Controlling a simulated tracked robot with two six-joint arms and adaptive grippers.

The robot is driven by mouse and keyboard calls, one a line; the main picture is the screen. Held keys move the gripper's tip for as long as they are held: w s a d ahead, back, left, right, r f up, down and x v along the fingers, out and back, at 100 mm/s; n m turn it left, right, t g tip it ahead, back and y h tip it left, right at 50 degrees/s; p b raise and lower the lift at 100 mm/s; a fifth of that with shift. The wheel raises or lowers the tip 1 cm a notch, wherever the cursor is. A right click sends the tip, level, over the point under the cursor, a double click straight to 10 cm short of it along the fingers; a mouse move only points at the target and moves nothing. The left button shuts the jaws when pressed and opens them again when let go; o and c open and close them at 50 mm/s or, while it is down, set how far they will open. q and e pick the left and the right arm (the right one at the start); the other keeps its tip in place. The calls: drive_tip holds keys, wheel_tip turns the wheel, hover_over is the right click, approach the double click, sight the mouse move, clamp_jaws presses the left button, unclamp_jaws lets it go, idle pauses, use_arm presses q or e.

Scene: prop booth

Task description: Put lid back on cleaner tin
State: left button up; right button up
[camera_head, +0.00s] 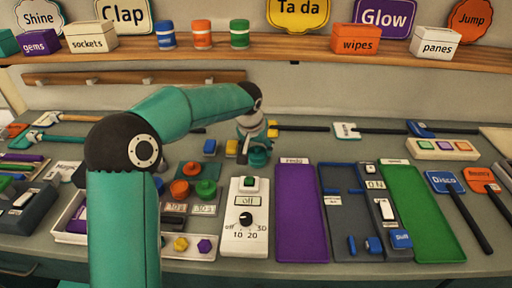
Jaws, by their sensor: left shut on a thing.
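My left gripper (257,139) hangs at the back middle of the counter, at the end of my teal arm. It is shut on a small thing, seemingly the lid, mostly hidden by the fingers. A small round teal tin (259,158) stands on the counter directly under the gripper. I cannot tell whether the lid touches the tin or is just above it. My right gripper is not in view.
A white dial box (245,218) and purple tray (300,213) lie in front of the tin. Blue (210,147) and yellow (231,148) blocks stand close left. Bare counter lies right of the tin.

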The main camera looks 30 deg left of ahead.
use_arm(q)
drive_tip(key=o, duration=0.9)
drive_tip(key=shift+o, duration=0.9)
drive_tip(key=shift+w+r, duration=0.1)
drive_tip(key=shift+r, duration=0.05)
drive_tip(key=shift+r+p, duration=2.75)
drive_tip(key=shift+r, duration=0.65)
